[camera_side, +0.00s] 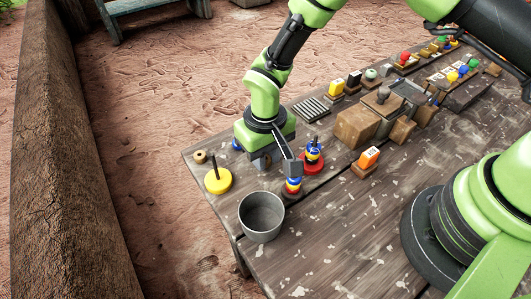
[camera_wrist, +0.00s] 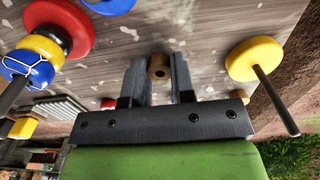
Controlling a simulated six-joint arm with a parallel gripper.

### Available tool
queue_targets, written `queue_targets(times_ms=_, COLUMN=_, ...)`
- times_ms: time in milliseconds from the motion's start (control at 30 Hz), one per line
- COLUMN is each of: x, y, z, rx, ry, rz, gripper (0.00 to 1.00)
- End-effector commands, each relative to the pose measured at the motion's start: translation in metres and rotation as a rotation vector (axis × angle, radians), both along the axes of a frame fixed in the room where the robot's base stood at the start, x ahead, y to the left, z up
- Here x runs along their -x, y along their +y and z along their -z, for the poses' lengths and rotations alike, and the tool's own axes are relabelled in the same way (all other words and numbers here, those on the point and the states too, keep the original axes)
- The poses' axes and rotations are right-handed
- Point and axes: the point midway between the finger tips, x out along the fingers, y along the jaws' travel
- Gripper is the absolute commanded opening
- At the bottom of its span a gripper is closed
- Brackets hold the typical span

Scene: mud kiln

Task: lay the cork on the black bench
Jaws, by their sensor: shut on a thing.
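The cork (camera_wrist: 158,68) is a small tan cylinder with a dark spot on its end, seen between my fingertips in the wrist view. My gripper (camera_wrist: 158,76) is shut on it, one grey finger on either side. In the side view my gripper points down over the far left part of the table, between the yellow disc and the red-based ring stack. The cork is hard to make out there. No thing is clearly the black bench; a dark flat-topped block (camera_side: 468,94) lies at the right of the side view.
The yellow disc (camera_side: 217,180) with a peg, the ring stack (camera_side: 312,162), another stack (camera_side: 293,186) and a grey metal cup (camera_side: 261,216) stand close by. An orange block (camera_side: 369,157) and several wooden blocks lie to the right. The table (camera_side: 345,235) is bare in front.

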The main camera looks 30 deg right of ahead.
Motion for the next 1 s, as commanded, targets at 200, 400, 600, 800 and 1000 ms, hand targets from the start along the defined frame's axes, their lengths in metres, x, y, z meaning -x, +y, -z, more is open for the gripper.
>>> queue_targets(times_ms=200, x=0.000, y=0.000, z=0.003, rx=-0.001, ry=-0.002, rz=0.000, gripper=0.08)
queue_targets(times_ms=400, x=0.000, y=0.000, z=0.006, rx=-0.001, ry=-0.001, rz=0.000, gripper=0.08)
queue_targets(times_ms=600, x=0.000, y=0.000, z=0.006, rx=-0.001, ry=-0.002, rz=0.000, gripper=0.49)
queue_targets(times_ms=800, x=0.000, y=0.000, z=0.006, rx=-0.001, ry=-0.002, rz=0.000, gripper=0.49)
queue_targets(times_ms=1000, x=-0.001, y=0.001, z=-0.015, rx=-0.003, ry=-0.006, rz=0.000, gripper=0.49)
